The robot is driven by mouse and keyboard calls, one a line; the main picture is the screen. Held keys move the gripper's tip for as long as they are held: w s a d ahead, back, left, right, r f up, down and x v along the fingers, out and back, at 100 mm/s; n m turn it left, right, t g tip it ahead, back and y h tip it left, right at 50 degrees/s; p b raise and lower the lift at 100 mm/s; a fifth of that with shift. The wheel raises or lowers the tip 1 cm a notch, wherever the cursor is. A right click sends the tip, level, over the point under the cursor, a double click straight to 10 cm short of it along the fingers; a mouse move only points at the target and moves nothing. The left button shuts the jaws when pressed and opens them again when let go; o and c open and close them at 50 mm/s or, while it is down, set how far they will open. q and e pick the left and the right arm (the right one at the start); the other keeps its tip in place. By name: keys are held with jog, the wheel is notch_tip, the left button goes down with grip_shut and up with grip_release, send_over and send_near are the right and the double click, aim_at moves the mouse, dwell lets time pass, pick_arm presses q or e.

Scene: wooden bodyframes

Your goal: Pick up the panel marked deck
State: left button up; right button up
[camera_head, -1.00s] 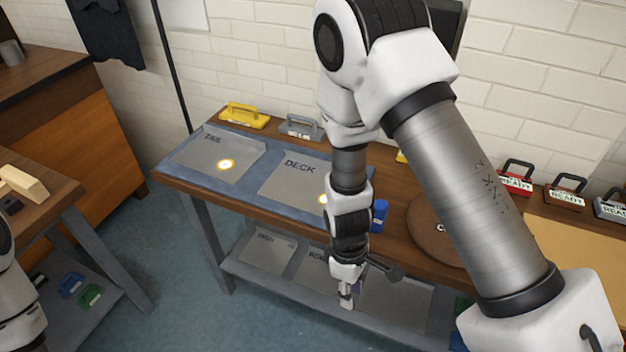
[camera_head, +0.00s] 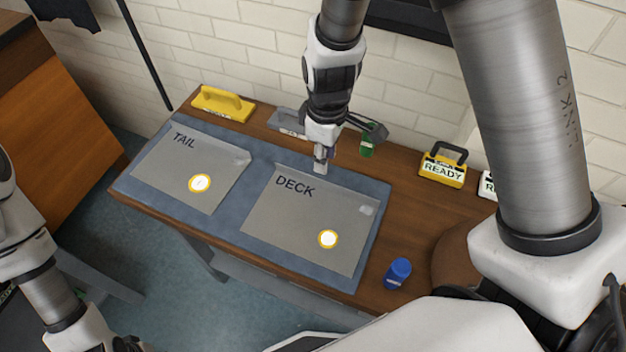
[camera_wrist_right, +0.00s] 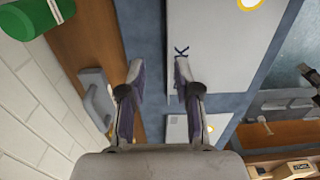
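The panel marked DECK (camera_head: 305,225) is a flat grey sheet lying on the blue mat (camera_head: 262,160) on the wooden bench. A white-and-yellow round marker shows near its front right edge.
The TAIL panel (camera_head: 195,155) lies left of DECK on the mat. Behind are a yellow handled block (camera_head: 222,103), a grey one (camera_head: 286,121) and a green object (camera_head: 367,145). A yellow READY block (camera_head: 443,170), blue cylinder (camera_head: 398,273) and brown disc (camera_head: 455,258) are right.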

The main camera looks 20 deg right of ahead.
aim_at(326, 182)
jog(key=s+f, duration=0.1)
jog(key=s+a+f, duration=0.1)
jog(key=shift+f, duration=0.3)
jog(key=f, duration=0.4)
jog(key=shift+w+d+f, duration=0.3)
jog(key=shift+w+d, duration=0.1)
jog(key=shift+s+a+r, duration=0.1)
jog(key=shift+s+r, duration=0.05)
jog(key=c, duration=0.3)
grip_shut()
